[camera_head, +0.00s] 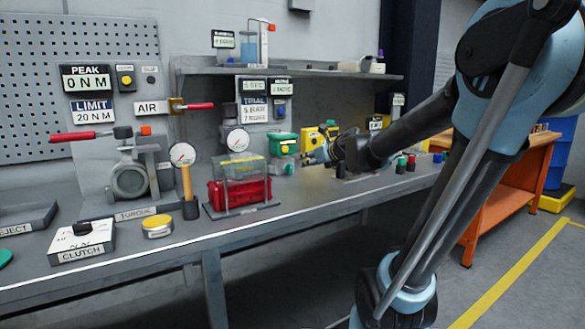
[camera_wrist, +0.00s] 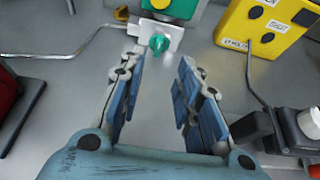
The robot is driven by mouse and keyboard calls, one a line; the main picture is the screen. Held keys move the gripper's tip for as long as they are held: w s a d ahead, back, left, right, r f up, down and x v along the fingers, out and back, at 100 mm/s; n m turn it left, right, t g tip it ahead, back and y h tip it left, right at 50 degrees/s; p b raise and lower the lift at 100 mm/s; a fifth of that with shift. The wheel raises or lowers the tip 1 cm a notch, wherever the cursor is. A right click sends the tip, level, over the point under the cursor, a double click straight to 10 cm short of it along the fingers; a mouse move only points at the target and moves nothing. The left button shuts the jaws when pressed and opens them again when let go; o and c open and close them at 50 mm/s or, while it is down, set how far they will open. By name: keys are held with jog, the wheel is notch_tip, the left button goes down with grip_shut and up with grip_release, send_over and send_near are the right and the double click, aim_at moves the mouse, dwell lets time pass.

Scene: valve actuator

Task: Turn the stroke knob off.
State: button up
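My gripper (camera_wrist: 160,68) is open and empty in the wrist view, its two blue-padded fingers apart above the grey bench. It also shows in the head view (camera_head: 318,155), over the bench near the yellow box. The yellow box (camera_wrist: 262,28) is at the upper right of the wrist view, beyond my right finger. It has black knobs (camera_wrist: 267,37) and small labels; one label (camera_wrist: 234,44) may read STROKE, but is too small to be sure. A green knob (camera_wrist: 158,43) on a white block lies just ahead, between my fingertips in the picture, without visible contact.
A green-topped unit (camera_head: 284,143) stands behind the green knob. A red case (camera_head: 240,192) is to its left. A cable runs down from the yellow box. A black and white device (camera_wrist: 290,130) is right of my gripper. Small coloured caps (camera_head: 405,163) stand on the bench's right.

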aim_at(291, 165)
jog(key=shift+x, duration=6.3)
jog(key=shift+a, duration=0.1)
